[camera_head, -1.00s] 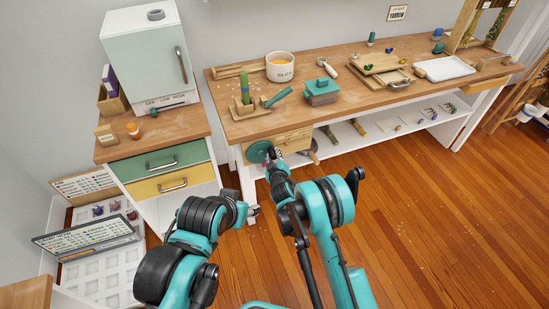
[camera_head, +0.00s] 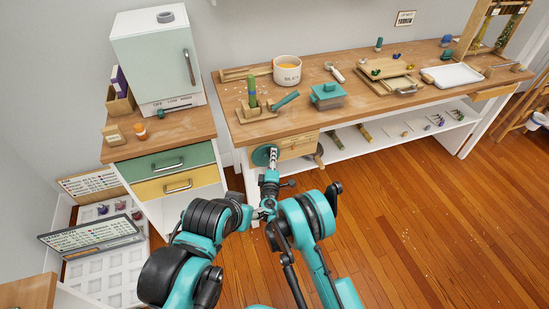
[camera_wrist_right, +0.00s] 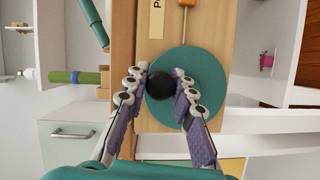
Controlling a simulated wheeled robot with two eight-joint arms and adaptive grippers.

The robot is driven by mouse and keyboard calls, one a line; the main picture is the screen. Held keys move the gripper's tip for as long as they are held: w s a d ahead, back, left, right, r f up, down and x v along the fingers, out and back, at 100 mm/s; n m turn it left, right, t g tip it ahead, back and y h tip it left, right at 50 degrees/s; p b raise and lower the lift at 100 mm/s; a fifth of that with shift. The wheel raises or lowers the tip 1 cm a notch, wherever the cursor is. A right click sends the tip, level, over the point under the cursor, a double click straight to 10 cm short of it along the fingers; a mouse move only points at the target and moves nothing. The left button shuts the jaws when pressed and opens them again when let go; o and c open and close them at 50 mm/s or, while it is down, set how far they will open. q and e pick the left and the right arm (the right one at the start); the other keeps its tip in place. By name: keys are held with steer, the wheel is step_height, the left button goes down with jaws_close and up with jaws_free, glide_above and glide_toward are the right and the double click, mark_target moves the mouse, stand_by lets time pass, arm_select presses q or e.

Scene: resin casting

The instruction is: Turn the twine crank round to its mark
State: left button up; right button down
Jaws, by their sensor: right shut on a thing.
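The twine crank shows as a teal disc (camera_head: 260,156) on the front of a wooden box (camera_head: 298,145) under the long bench. In the right wrist view the disc (camera_wrist_right: 208,72) faces me, with a black round knob (camera_wrist_right: 160,86) off its centre, toward the left edge. My right gripper (camera_head: 271,152) is at the disc. In the right wrist view its two fingers (camera_wrist_right: 160,88) are closed around the knob from both sides. My left gripper (camera_head: 264,212) hangs low in front of the cabinet and bench, apart from the crank; its jaws are too small to read.
A pale label (camera_wrist_right: 157,18) and an orange-brown peg (camera_wrist_right: 187,3) are on the box front. A cabinet with green and yellow drawers (camera_head: 164,160) stands left. The bench top (camera_head: 232,128) holds several tools above the crank. Open wooden floor (camera_head: 420,220) lies right.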

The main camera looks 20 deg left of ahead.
steer(key=shift+a+n, duration=0.15)
steer(key=shift+n, duration=0.25)
steer(key=c, duration=1.3)
jaws_free()
steer(key=shift+o, duration=0.2)
